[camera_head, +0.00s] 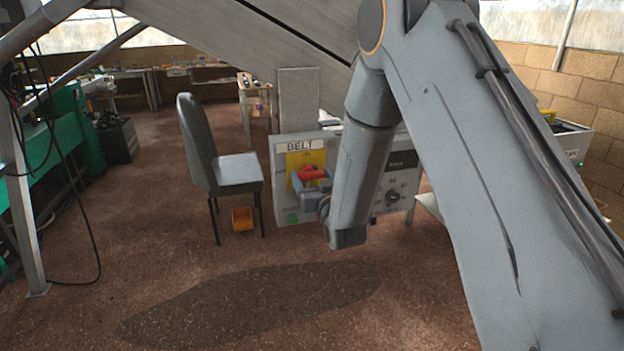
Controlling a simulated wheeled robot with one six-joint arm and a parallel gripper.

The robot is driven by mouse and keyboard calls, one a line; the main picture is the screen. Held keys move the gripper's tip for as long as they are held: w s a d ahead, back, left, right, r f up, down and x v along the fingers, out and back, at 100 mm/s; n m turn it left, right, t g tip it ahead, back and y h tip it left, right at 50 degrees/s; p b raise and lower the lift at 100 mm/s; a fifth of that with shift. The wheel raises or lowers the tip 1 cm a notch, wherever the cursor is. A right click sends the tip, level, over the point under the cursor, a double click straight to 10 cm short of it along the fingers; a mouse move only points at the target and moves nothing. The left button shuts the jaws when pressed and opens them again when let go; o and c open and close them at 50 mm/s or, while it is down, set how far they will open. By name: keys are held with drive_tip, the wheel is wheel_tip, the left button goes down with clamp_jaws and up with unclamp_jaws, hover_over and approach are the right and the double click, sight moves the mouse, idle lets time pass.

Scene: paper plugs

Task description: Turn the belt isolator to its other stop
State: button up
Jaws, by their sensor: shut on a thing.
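The belt isolator is a red handle (312,173) on a yellow plate (296,160), on a light grey panel (281,203) labelled BELT. The handle looks roughly level across the plate. My gripper (304,182) is at the front of the panel, with its bluish fingers around the red handle and shut on it. My arm comes down from the upper right and hides the panel's right edge. The fingers cover part of the yellow plate's lower half and its markings. A small green spot (293,218) shows at the panel's lower left.
A second grey panel (401,170) with a dark knob (392,196) stands just right of my forearm. The brown floor in front is clear, with a dark patch (250,305).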

drive_tip(key=m+b, duration=0.3)
drive_tip(key=shift+d+f+m, duration=0.1)
drive_tip(key=shift+f+m, duration=0.05)
drive_tip(key=shift+m, duration=0.25)
drive_tip(key=m+b, duration=0.3)
drive_tip(key=m, duration=0.1)
drive_tip(key=shift+m, duration=0.3)
drive_tip(key=m+b, duration=0.3)
drive_tip(key=m, duration=0.1)
drive_tip(key=shift+d+f+m, duration=0.1)
drive_tip(key=shift+m, duration=0.2)
drive_tip(key=shift+m+b, duration=1.3)
drive_tip(key=shift+m, duration=0.8)
drive_tip(key=o, duration=1.1)
drive_tip(key=shift+c, duration=0.2)
drive_tip(key=shift+s, duration=0.1)
drive_tip(key=b+v, duration=0.2)
drive_tip(key=v, duration=0.5)
drive_tip(key=shift+s, duration=0.25)
drive_tip(key=shift+d, duration=0.15)
